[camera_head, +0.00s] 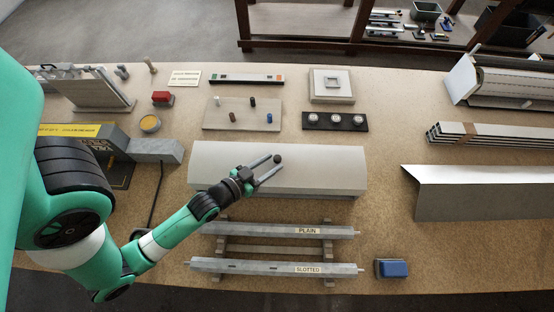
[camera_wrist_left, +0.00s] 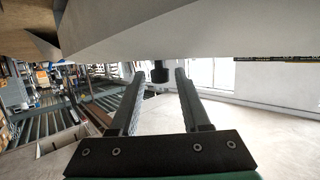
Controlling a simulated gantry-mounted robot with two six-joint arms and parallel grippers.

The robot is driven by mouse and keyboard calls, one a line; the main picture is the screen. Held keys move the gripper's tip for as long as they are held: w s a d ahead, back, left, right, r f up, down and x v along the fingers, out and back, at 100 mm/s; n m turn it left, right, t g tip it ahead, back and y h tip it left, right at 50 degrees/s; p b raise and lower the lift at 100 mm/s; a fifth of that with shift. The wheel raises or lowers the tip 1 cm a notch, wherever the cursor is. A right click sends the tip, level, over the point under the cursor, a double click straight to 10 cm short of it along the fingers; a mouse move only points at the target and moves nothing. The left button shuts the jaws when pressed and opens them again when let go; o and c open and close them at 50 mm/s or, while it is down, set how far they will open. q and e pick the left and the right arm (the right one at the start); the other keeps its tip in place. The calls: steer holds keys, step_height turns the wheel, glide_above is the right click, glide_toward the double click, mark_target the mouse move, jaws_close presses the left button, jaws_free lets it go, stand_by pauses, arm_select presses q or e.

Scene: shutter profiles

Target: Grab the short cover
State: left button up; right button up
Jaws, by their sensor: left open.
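A pale cover (camera_head: 315,170) with a smooth, gently curved face lies at the middle of the bench, and a small dark knob (camera_head: 277,159) stands out from it. My left gripper (camera_head: 273,164) is open over this cover, its two fingers pointing at the knob. In the left wrist view the knob (camera_wrist_left: 160,73) sits between the fingertips, with a gap on both sides, and the cover's pale underside or face (camera_wrist_left: 190,28) fills the top. A second, angled pale cover (camera_head: 485,190) lies at the right, cut off by the picture edge. My right gripper is not in view.
Two rails labelled PLAIN (camera_head: 275,230) and SLOTTED (camera_head: 270,266) lie in front of the cover. A blue-topped block (camera_head: 393,269) is at front right. Behind are a peg board (camera_head: 242,114) and a black strip with round knobs (camera_head: 335,121). Stacked profiles (camera_head: 490,134) lie right.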

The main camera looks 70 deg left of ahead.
mark_target(274, 161)
arm_select(q)
steer(key=x, duration=0.3)
jaws_close()
stand_by(0.3)
